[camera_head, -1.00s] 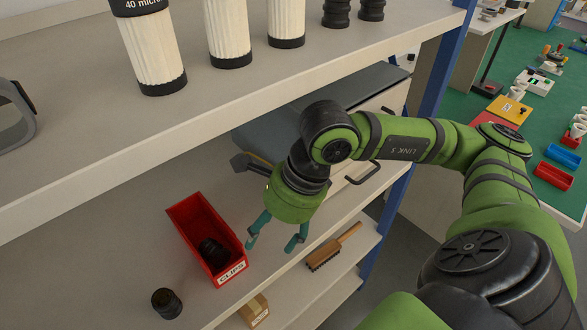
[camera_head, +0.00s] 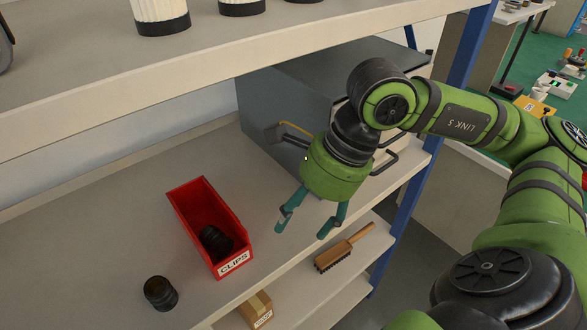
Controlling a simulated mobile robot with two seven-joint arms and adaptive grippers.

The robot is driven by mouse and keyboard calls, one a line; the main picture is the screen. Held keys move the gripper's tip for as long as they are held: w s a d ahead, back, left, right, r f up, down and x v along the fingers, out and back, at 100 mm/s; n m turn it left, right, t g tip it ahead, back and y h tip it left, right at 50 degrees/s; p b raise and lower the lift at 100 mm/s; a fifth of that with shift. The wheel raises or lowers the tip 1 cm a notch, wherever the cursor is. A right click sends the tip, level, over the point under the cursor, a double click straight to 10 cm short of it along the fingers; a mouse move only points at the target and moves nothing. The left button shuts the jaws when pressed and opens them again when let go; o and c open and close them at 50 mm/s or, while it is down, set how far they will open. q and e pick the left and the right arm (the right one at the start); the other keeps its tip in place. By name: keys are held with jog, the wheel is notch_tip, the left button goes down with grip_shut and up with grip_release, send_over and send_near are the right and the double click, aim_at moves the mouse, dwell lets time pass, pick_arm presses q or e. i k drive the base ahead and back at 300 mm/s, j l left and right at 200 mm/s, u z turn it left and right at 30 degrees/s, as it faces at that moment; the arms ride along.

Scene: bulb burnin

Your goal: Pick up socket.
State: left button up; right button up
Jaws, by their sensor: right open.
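A short black ribbed socket (camera_head: 160,293) stands on the shelf board at the lower left. A similar black piece (camera_head: 215,241) lies inside a red bin labelled CLIPS (camera_head: 233,263), near its front end. My right gripper (camera_head: 303,228) is open and empty, with its teal fingers pointing down. It is to the right of the red bin and apart from it, farther still from the socket on the board. My left gripper is not in view.
An upper shelf (camera_head: 150,100) with white cylinders crosses above. A grey cabinet with handles (camera_head: 290,90) stands behind my right gripper. A wooden brush (camera_head: 345,248) and a cardboard box (camera_head: 256,308) lie on a lower shelf. The board left of the bin is clear.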

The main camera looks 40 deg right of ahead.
aim_at(158, 290)
jog(key=k, duration=1.5)
